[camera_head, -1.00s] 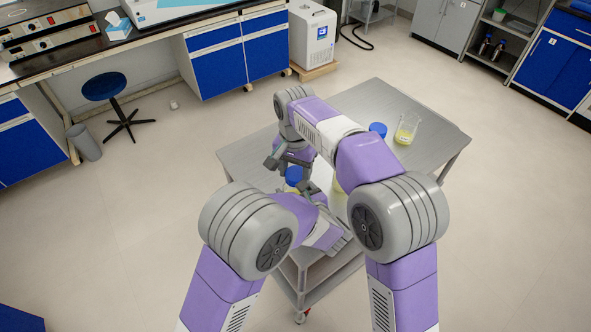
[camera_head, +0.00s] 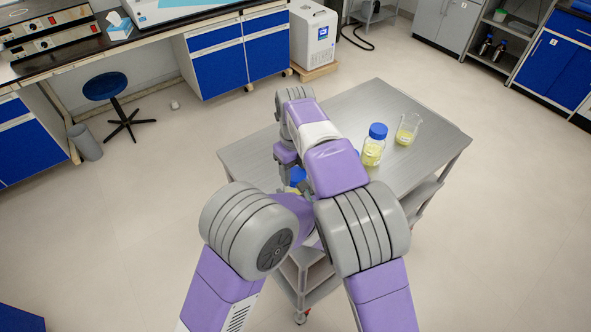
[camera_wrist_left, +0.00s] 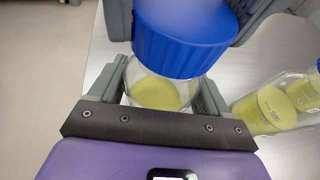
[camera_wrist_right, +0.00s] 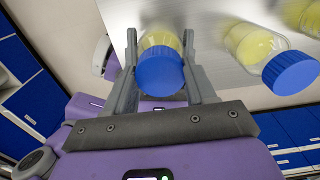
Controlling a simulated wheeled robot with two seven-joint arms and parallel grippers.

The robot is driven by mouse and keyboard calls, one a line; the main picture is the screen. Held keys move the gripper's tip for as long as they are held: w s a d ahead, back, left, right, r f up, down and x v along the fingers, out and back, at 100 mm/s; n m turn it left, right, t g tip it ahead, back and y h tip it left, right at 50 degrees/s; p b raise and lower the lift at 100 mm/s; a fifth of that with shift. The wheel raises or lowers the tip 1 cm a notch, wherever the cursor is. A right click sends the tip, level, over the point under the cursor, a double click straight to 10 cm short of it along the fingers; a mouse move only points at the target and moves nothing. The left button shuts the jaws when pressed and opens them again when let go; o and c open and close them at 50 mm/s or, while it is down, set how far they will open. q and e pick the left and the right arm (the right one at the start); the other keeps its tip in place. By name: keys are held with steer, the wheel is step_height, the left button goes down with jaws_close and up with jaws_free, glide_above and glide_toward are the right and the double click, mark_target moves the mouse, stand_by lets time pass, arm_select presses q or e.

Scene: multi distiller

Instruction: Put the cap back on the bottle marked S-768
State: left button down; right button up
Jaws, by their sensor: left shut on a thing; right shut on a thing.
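A bottle of yellow liquid (camera_wrist_left: 155,92) stands between the fingers of my left gripper (camera_wrist_left: 160,85), which is shut on its body. A blue cap (camera_wrist_right: 160,72) is at the bottle's mouth, also large in the left wrist view (camera_wrist_left: 185,38). My right gripper (camera_wrist_right: 159,50) is shut on this cap. Whether the cap's thread is engaged cannot be told. In the head view the cap (camera_head: 297,176) shows beside my right wrist; my arms hide most of the bottle and both sets of fingertips. No S-768 marking is readable.
On the grey cart top (camera_head: 350,105) stand another blue-capped bottle of yellow liquid (camera_head: 372,152) and a beaker with yellow liquid (camera_head: 407,130), right of my arms. The cart's far part is clear.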

steer(key=shift+m, duration=0.9)
steer(key=o, duration=1)
steer(key=shift+r, duration=2.25)
steer(key=shift+c, duration=0.3)
